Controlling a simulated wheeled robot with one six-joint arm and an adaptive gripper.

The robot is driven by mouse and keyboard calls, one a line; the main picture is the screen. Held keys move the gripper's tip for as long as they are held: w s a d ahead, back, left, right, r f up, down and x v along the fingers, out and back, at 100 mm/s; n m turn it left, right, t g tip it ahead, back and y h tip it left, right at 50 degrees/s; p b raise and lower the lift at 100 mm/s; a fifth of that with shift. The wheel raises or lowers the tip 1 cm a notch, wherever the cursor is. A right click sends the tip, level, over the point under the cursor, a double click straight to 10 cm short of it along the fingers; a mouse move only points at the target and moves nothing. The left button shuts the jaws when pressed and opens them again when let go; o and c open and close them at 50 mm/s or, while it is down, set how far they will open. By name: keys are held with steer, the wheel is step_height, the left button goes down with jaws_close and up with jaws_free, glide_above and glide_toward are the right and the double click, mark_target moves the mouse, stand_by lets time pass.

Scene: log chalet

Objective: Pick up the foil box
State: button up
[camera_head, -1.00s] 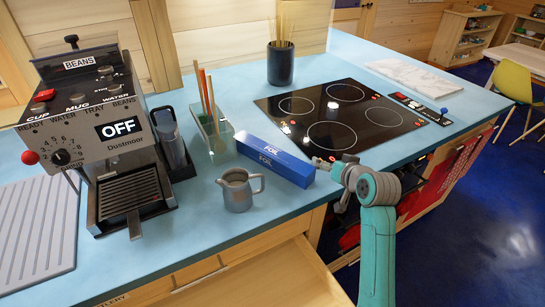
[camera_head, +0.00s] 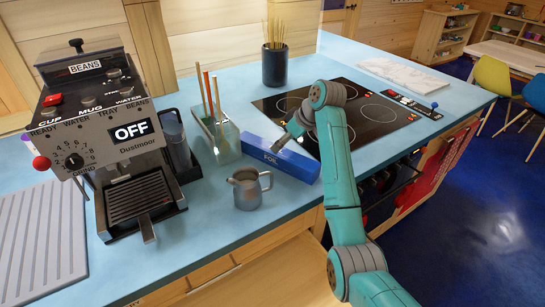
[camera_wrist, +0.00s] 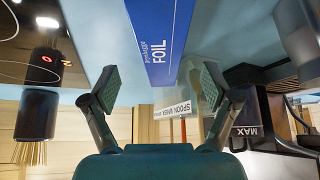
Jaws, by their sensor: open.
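The foil box (camera_head: 281,160) is a long blue carton marked "FOIL". It lies on the light blue counter between the metal jug and the cooktop.
A metal jug (camera_head: 248,190) stands in front of the box. A clear holder with sticks (camera_head: 222,142) is behind it to the left. The coffee machine (camera_head: 110,140) is at the left, the black cooktop (camera_head: 375,112) at the right. A dark pot (camera_head: 275,66) stands at the back.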

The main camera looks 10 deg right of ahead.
mark_target(272, 153)
steer(key=shift+x, duration=4.3)
steer(key=shift+s, duration=0.1)
steer(key=c, duration=1.4)
steer(key=shift+c, duration=0.7)
steer(key=shift+r, duration=0.1)
